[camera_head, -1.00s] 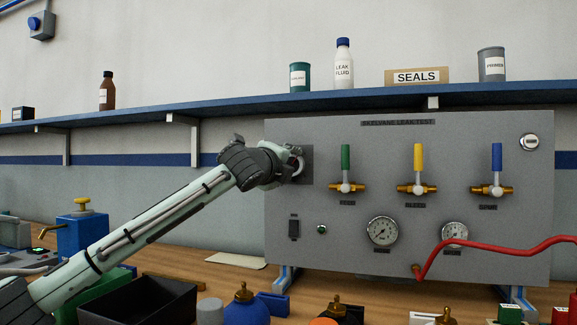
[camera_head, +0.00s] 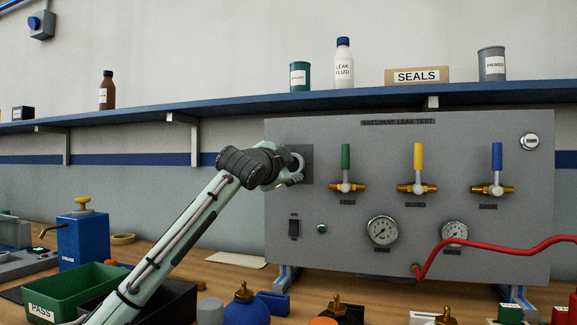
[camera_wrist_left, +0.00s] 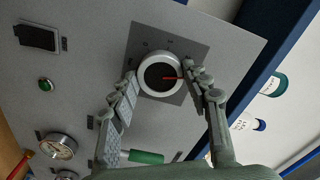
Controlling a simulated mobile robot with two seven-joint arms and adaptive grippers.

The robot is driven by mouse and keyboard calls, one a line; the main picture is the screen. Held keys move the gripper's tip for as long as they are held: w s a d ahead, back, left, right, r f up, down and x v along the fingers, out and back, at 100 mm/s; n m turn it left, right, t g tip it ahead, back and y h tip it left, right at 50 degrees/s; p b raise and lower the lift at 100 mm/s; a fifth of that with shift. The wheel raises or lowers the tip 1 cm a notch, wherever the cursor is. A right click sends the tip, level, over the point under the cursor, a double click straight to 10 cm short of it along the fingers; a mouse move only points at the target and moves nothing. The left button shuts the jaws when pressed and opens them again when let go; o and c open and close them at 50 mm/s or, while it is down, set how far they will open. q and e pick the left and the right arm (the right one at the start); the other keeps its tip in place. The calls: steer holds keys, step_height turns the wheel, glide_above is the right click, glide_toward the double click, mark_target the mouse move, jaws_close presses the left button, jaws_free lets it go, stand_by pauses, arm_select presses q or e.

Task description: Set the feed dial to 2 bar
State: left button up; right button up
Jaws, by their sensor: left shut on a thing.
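The feed dial (camera_head: 298,158) is a round pale knob on a dark square plate at the upper left of the grey panel. In the left wrist view the dial (camera_wrist_left: 152,88) has a dark face and a red pointer, which points right in that picture towards one finger. The scale figures on the plate are too small to read. My left gripper (camera_head: 292,172) is at the dial. Its fingers (camera_wrist_left: 161,76) stand on opposite sides of the knob and are shut on it. My right gripper is not in view.
The panel (camera_head: 340,270) also carries green, yellow and blue lever valves, two gauges (camera_head: 382,231) and a switch (camera_head: 294,227). A red hose (camera_head: 490,240) runs right. A green bin (camera_head: 75,290) and loose parts lie on the bench below; a shelf (camera_head: 240,102) runs above.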

arm_select(q)
steer(key=n, duration=0.4)
steer(key=shift+n, duration=0.4)
stand_by(0.4)
steer(key=o, duration=1.2)
steer(key=shift+c, duration=0.2)
steer(key=shift+s, duration=0.1)
steer(key=v, duration=1.2)
steer(key=shift+d, duration=0.1)
